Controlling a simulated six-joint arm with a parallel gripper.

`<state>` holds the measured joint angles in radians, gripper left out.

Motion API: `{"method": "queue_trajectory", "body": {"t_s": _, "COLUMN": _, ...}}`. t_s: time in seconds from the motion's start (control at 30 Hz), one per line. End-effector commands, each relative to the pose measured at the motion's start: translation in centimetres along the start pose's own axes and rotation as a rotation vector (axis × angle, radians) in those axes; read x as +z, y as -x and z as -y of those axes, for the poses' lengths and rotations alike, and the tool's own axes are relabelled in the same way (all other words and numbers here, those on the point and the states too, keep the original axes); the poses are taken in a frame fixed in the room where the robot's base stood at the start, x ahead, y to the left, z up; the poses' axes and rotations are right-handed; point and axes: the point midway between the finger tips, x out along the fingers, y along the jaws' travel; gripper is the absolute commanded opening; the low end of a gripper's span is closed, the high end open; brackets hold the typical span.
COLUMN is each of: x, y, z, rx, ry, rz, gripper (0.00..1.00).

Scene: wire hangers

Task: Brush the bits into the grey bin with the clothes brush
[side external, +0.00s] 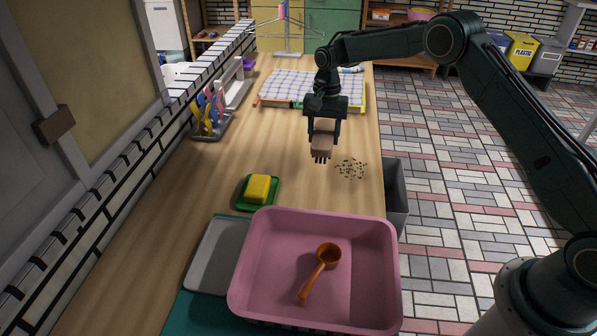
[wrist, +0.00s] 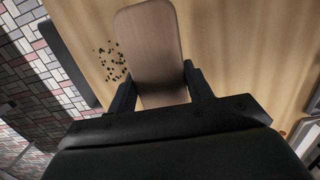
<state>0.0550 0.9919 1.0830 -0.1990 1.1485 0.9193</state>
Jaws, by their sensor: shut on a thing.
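My gripper (side external: 323,128) is shut on the clothes brush (side external: 322,144), a wooden block with dark bristles pointing down. In the wrist view the brush (wrist: 150,45) sits between the two fingers (wrist: 158,90). The dark bits (side external: 351,169) lie in a loose patch on the wooden counter, just right of the brush; they also show left of the brush in the wrist view (wrist: 110,62). I cannot tell whether the bristles touch the counter. The grey bin (side external: 396,195) stands beside the counter's right edge, below its top; the pink tub hides part of it.
A pink tub (side external: 252,283) with an orange scoop (side external: 321,268) fills the near counter. A yellow block (side external: 258,188) rests on a green dish (side external: 244,200). A checked cloth (side external: 290,88) lies behind my gripper. Colourful pegs (side external: 212,108) stand at the left. Counter around the bits is clear.

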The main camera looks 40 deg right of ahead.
Motion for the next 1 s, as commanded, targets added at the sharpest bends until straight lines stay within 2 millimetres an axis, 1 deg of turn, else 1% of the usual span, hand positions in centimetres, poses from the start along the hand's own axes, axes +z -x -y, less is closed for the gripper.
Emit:
{"method": "queue_trajectory", "body": {"t_s": 0.57, "x": 0.0, "y": -0.6, "z": 0.0, "rx": 0.000, "ry": 0.001, "rz": 0.000, "gripper": 0.26}}
{"method": "queue_trajectory", "body": {"t_s": 0.77, "x": -0.1, "y": -1.5, "z": 0.0, "rx": 0.000, "ry": 0.001, "rz": 0.000, "gripper": 0.26}}
{"method": "queue_trajectory", "body": {"t_s": 1.0, "x": -0.4, "y": -3.4, "z": 0.0, "rx": 0.001, "ry": 0.000, "rz": 0.000, "gripper": 0.26}}
